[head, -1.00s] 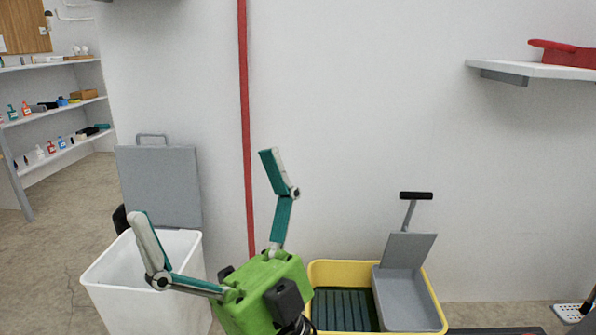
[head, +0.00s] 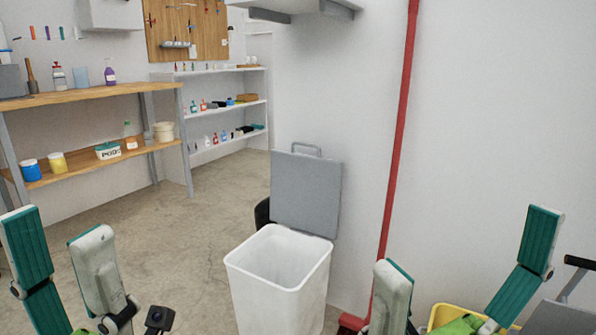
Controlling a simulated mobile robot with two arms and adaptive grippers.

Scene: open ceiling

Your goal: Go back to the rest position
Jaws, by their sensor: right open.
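My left gripper (head: 55,228) is at the lower left of the head view. Its two teal and white fingers point up and stand apart, with nothing between them. My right gripper (head: 465,240) is at the lower right, its fingers spread wide and empty. Its green body is mostly cut off by the bottom edge. The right gripper is in front of a yellow bucket (head: 440,314) and hides part of it.
An open white bin (head: 280,290) with its grey lid (head: 306,195) raised stands between the grippers. A wooden workbench (head: 90,95) and white shelves (head: 228,105) with bottles stand at the back left. A red pipe (head: 398,130) runs up the wall. Floor at the left is clear.

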